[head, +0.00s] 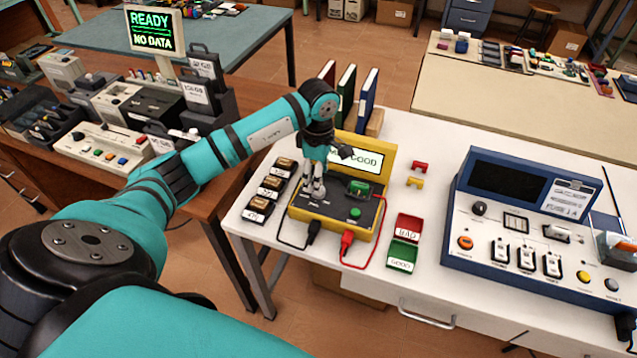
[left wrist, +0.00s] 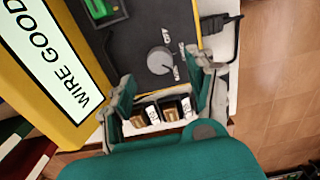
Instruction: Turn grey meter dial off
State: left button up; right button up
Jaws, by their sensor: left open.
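The yellow-edged meter box (head: 331,226) stands on the white table with a dark top face. Its lit display (left wrist: 52,50) reads "WIRE GOOD". The grey dial (left wrist: 160,60) is a round knob with small white labels beside it, in the upper middle of the left wrist view. In the head view my gripper covers it. My left gripper (head: 314,188) points down over the box's left part. In the left wrist view its open fingers (left wrist: 164,78) straddle the dial's area, with nothing held. I cannot tell whether they touch the dial. My right gripper is out of view.
Several labelled blocks (head: 271,187) stand left of the box. A green part (head: 358,187) and green button (head: 355,212) are on its top. Black and red leads (head: 347,240) run from its front. Red (head: 409,226) and green trays (head: 402,256) and a blue-framed console (head: 530,235) are to the right.

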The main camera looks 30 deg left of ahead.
pick_arm(q)
jog(key=shift+f+p, duration=0.3)
jog(key=shift+f, duration=1.95)
jog(key=c, duration=1.2)
